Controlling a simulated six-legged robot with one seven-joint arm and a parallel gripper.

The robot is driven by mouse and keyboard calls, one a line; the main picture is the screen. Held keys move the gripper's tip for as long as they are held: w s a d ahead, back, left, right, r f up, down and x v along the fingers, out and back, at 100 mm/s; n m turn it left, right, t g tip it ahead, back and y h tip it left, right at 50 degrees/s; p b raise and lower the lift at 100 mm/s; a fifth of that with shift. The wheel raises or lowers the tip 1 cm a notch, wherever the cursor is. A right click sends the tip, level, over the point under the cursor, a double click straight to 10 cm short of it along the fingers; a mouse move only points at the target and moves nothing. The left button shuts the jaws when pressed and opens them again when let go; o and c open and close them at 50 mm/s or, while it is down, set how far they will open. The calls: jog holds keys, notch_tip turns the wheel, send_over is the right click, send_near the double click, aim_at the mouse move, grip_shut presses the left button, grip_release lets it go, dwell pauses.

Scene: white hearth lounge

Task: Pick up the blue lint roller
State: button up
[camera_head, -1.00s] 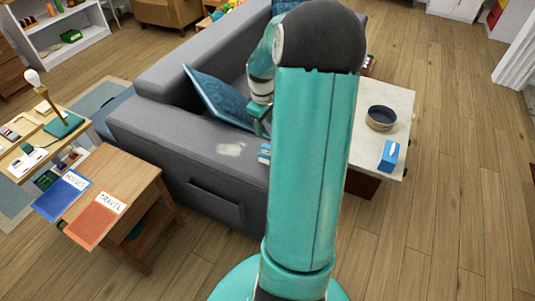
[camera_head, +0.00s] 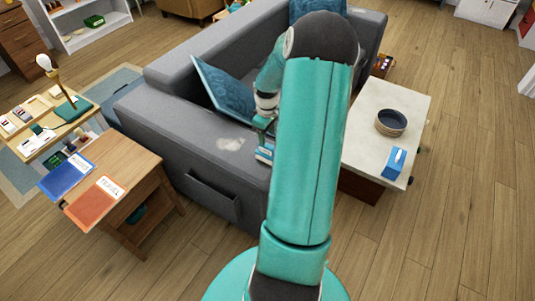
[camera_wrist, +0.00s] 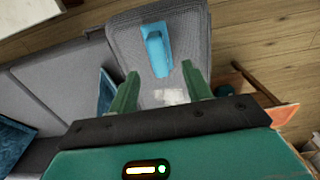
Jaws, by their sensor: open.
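The blue lint roller (camera_head: 265,154) lies on the grey sofa's armrest (camera_head: 205,128), partly hidden by my arm in the head view. In the wrist view the lint roller (camera_wrist: 158,50) lies lengthwise on the armrest, beyond the fingertips and roughly centred between them. My gripper (camera_wrist: 161,84) is open, with its two green fingers apart and nothing between them. In the head view my gripper (camera_head: 262,125) hangs just above the lint roller, close to its far side. I cannot tell the exact gap.
A pale lint patch (camera_head: 231,144) marks the armrest beside the roller. A blue cushion (camera_head: 222,88) leans on the sofa close by. A pale coffee table (camera_head: 376,105) holds dark bowls (camera_head: 391,122) and a blue box (camera_head: 395,162). A wooden side table (camera_head: 128,160) carries two folders.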

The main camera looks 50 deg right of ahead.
aim_at(267, 145)
notch_tip(267, 145, down, 8)
jog(key=shift+w+d+r, duration=0.1)
jog(key=shift+d, duration=0.05)
grip_shut()
dwell(0.4)
